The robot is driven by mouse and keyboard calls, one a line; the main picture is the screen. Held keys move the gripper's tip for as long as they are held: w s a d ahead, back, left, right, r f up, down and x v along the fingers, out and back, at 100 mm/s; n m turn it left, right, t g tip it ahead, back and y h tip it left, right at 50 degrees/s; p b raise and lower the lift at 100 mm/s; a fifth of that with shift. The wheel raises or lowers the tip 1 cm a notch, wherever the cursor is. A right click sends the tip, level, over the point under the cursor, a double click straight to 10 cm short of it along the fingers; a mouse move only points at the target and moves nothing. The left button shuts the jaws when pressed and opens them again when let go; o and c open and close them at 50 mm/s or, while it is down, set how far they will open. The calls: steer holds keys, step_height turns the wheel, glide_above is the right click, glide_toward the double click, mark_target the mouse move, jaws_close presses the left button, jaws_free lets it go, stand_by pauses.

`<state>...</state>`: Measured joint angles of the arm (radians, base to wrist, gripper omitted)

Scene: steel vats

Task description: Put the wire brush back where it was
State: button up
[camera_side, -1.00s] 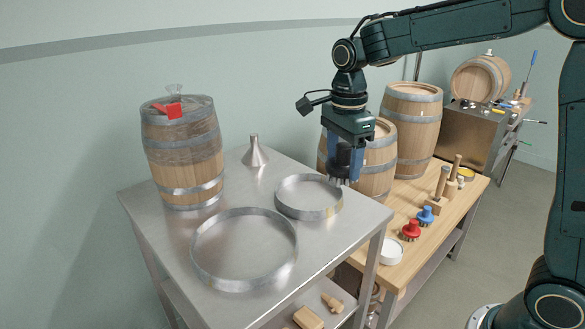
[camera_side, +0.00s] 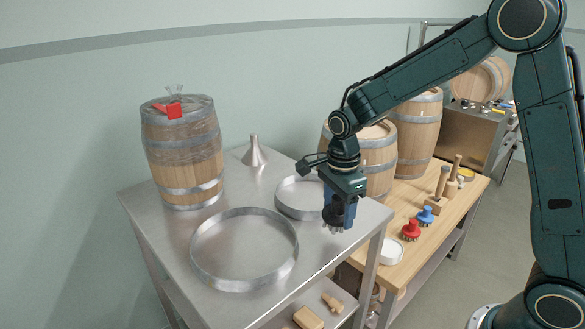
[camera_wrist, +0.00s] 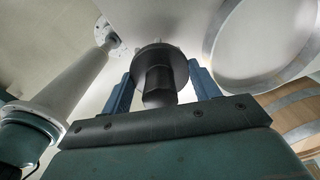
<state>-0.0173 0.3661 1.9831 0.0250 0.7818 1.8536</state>
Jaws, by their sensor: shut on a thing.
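My gripper (camera_side: 340,206) is shut on a black wire brush (camera_side: 333,216) with a round head and bristles pointing down. The brush is in the air in front of the smaller hoop, over or near the right edge of the steel table (camera_side: 345,258); its exact height is unclear. In the wrist view the black brush (camera_wrist: 158,72) sits between my two blue fingers. A red brush (camera_side: 411,230) and a blue brush (camera_side: 426,215) stand on the wooden bench (camera_side: 412,262) to the right.
Two steel hoops, a large one (camera_side: 199,263) and a smaller one (camera_side: 287,210), lie on the steel table with a funnel (camera_side: 254,153) and a wrapped barrel (camera_side: 183,150). On the bench stand a white dish (camera_side: 391,251), mallets (camera_side: 439,190) and barrels (camera_side: 417,130).

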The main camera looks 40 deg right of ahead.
mark_target(337, 222)
steer(key=shift+f, duration=2.1)
steer(key=shift+f, duration=0.1)
steer(key=o, duration=1)
step_height(337, 222, up, 11)
steer(key=shift+a+r, duration=0.1)
steer(key=shift+s+r, duration=0.1)
steer(key=shift+r, duration=0.45)
